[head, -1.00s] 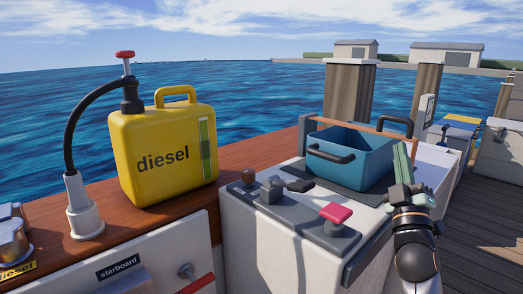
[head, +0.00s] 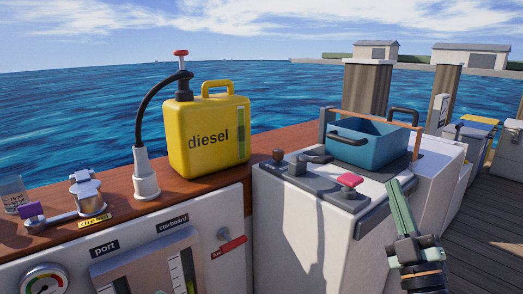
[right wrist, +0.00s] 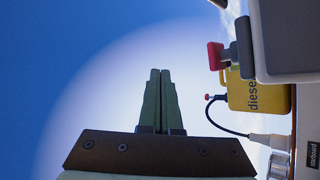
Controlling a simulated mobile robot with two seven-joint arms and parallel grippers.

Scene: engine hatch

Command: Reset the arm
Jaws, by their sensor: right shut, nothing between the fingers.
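My right gripper (head: 402,208) stands at the lower right in the head view, its green fingers pointing up in front of the white console's right side. In the right wrist view the two fingers (right wrist: 158,100) are pressed together with nothing between them. They are apart from the console and its red-handled lever (head: 349,181). My left gripper is in neither view.
A blue crate (head: 372,150) sits on the white console (head: 300,215). A yellow diesel can (head: 205,135) with a black hose stands on the wooden ledge (head: 110,195). A panel with gauges (head: 45,280) is at lower left.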

